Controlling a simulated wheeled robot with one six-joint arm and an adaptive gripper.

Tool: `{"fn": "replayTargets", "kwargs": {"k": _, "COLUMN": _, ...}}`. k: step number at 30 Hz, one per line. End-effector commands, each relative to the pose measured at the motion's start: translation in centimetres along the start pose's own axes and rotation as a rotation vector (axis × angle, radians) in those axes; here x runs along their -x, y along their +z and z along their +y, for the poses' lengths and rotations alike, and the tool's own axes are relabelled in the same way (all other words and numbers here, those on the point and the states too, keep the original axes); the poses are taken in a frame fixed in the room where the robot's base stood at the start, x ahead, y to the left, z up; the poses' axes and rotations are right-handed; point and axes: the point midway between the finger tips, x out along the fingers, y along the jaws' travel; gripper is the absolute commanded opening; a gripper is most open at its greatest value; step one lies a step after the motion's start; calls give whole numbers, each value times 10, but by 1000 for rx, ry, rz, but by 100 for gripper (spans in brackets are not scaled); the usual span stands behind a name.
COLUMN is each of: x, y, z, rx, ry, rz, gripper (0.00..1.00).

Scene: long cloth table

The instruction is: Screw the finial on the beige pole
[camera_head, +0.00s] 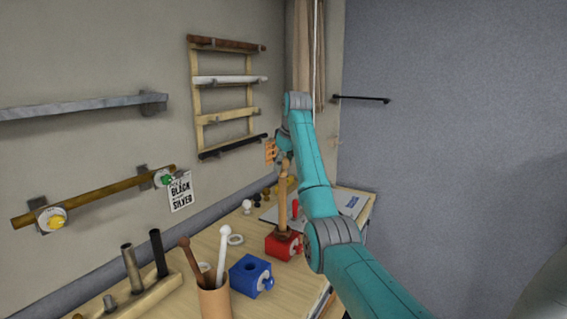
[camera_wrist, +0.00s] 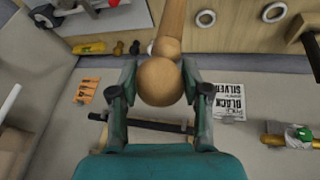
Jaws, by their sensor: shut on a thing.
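My gripper (camera_wrist: 160,78) is shut on the finial (camera_wrist: 158,84), a light wooden ball, with one finger on each side. The beige pole (camera_wrist: 171,20) lies beyond the ball, roughly in line with it. A narrower wooden collar sits between ball and pole; I cannot tell whether the threads are engaged. In the head view the beige pole (camera_head: 283,198) stands upright in a red clamp block (camera_head: 283,246) on the table. My gripper (camera_head: 283,158) is at its top, and the finial is not clearly seen there.
A blue block (camera_head: 250,277) and a brown cup (camera_head: 214,301) with brown and white rods stand nearer on the table (camera_head: 190,243). Small finials (camera_head: 247,206) and a white ring (camera_head: 235,240) lie left of the red block. The wall carries a pole rack (camera_head: 225,117) and a brass pole (camera_head: 100,198).

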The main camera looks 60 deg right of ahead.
Motion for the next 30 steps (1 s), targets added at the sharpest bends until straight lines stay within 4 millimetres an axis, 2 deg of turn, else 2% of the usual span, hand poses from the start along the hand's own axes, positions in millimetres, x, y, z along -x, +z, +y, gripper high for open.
{"fn": "replayTargets", "kwargs": {"k": 5, "x": -1, "y": 0, "z": 0, "rx": 0, "ry": 0, "rz": 0, "gripper": 13}}
{"fn": "replayTargets", "kwargs": {"k": 6, "x": 0, "y": 0, "z": 0, "rx": 0, "ry": 0, "rz": 0, "gripper": 50}}
{"fn": "replayTargets", "kwargs": {"k": 9, "x": 0, "y": 0, "z": 0, "rx": 0, "ry": 0, "rz": 1, "gripper": 75}}
{"fn": "replayTargets", "kwargs": {"k": 30, "x": -1, "y": 0, "z": 0, "rx": 0, "ry": 0, "rz": 0, "gripper": 77}}
